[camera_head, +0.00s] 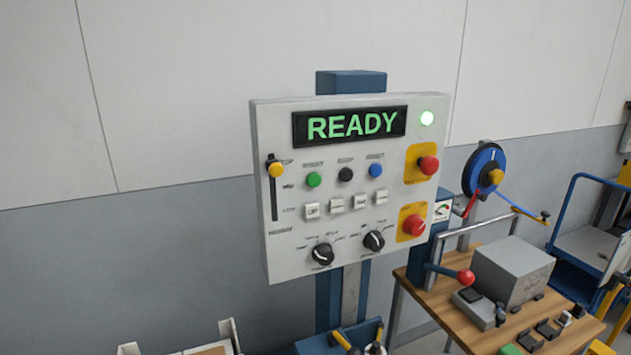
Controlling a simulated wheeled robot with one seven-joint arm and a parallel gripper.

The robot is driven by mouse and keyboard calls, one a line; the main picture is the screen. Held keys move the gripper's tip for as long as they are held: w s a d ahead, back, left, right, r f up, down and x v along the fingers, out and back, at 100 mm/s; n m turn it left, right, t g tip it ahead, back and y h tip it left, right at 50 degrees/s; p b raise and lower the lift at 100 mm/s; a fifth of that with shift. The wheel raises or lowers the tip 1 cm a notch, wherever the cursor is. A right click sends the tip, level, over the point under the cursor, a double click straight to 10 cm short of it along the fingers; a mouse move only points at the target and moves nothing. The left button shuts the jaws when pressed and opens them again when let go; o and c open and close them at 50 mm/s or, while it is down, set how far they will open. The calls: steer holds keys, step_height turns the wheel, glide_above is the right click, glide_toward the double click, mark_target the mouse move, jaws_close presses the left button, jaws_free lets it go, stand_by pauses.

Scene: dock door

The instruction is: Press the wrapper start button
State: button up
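The wrapper control panel (290,238) is a light grey box on a blue post, tilted slightly in the head view. A green button (314,179) sits at the left of a row with a black button (346,174) and a blue button (376,170). The small labels above them are too blurred to read surely. Two red mushroom buttons on yellow plates, the upper one (428,165) and the lower one (414,225), are at the right. My gripper is not in view.
A yellow-knobbed slider (275,170), several white keys and two black rotary knobs share the panel. A wooden bench (420,292) with a grey box (511,270) and a red-knobbed lever (466,277) stands at the right. A blue cart (590,245) is behind it. Nothing covers the panel front.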

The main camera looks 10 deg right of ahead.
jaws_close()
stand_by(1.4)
